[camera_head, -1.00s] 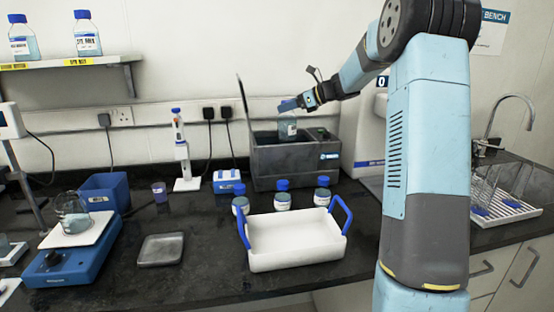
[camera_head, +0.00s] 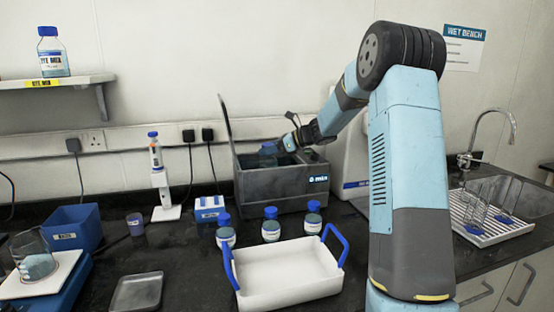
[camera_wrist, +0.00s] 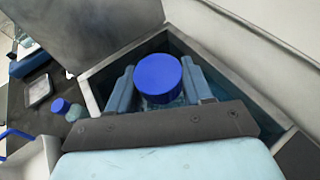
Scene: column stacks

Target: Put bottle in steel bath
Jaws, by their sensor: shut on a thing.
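The steel bath (camera_head: 268,189) is a grey box with its lid raised, at the back of the bench in the head view. Its open rim (camera_wrist: 220,77) surrounds the view under my gripper in the wrist view. My gripper (camera_head: 284,147) is over the bath opening, shut on a bottle (camera_head: 268,156). The bottle's blue cap (camera_wrist: 158,76) sits between the two fingers in the wrist view. In the head view the bottle's lower part is hidden behind the bath's front wall, so it is partly inside. Whether it touches the bath floor cannot be seen.
Several blue-capped bottles (camera_head: 271,229) stand behind a white tray (camera_head: 287,271) with blue handles. A pipette stand (camera_head: 166,192) and a small blue-white box (camera_head: 209,208) are left of the bath. A sink with a drying rack (camera_head: 488,218) is at the right.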

